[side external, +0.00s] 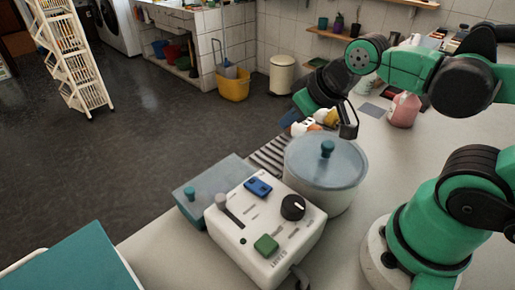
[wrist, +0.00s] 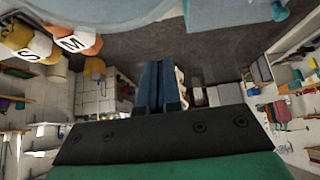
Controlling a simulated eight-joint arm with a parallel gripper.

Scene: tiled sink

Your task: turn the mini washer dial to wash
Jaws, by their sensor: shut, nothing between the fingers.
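The mini washer looks to be the white control box (side external: 258,228) beside a round white tub (side external: 322,193) with a translucent blue lid. A black dial (side external: 292,207) with a white pointer mark sits on the box's top, at its right side. Its labels are too small to read. My gripper (side external: 289,119) hangs above and behind the box and tub, well away from the dial. In the wrist view its blue fingers (wrist: 158,67) are together and empty. The dial is not visible in the wrist view.
The box top also carries a blue switch (side external: 258,187), a green button (side external: 266,245) and a slider lever (side external: 229,211). The tub's lid knob (side external: 327,149) stands up close to the dial.

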